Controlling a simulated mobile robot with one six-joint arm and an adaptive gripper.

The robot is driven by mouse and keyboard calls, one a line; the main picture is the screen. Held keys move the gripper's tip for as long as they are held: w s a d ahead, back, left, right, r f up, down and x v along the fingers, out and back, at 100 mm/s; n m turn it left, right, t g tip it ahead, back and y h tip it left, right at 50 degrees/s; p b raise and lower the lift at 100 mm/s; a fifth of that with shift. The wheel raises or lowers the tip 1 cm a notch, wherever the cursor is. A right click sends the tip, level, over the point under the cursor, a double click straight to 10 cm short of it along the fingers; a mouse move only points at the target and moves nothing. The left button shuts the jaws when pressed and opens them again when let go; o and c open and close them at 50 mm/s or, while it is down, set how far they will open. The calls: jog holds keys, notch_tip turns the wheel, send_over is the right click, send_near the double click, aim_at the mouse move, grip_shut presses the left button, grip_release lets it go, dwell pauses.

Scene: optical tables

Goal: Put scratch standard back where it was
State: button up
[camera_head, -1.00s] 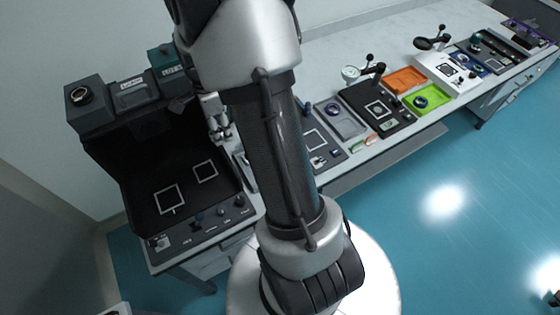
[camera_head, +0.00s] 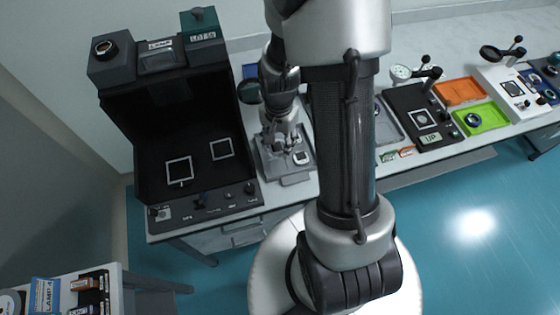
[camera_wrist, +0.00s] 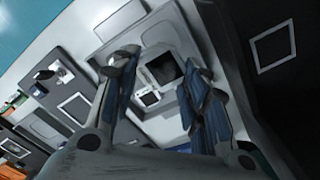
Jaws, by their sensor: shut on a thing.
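My gripper (camera_head: 287,146) reaches down over a grey tray (camera_head: 270,172) just right of the black booth. In the wrist view its two fingers (camera_wrist: 160,72) stand apart on either side of a dark square plate with a pale rim (camera_wrist: 166,68), which I take to be the scratch standard in its grip. In the head view the fingers and wrist hide the plate. The wrist view does not settle whether the plate touches the tray below it. A small white-framed piece (camera_head: 301,158) lies on the tray beside the fingers; it also shows in the wrist view (camera_wrist: 149,98).
The black booth (camera_head: 160,130) with white square outlines and front knobs stands close on the left. To the right are a dark panel with a dial gauge (camera_head: 400,73), an orange tray (camera_head: 460,92) and a green tray (camera_head: 481,117). A side table (camera_head: 60,270) is at lower left.

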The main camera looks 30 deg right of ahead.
aim_at(279, 164)
notch_tip(279, 164, down, 10)
jog(key=b, duration=0.2)
jog(key=shift+r+b, duration=0.2)
jog(key=shift+b, duration=0.15)
jog(key=shift+f, duration=0.1)
jog(key=shift+f, duration=0.15)
jog(key=o, duration=0.8)
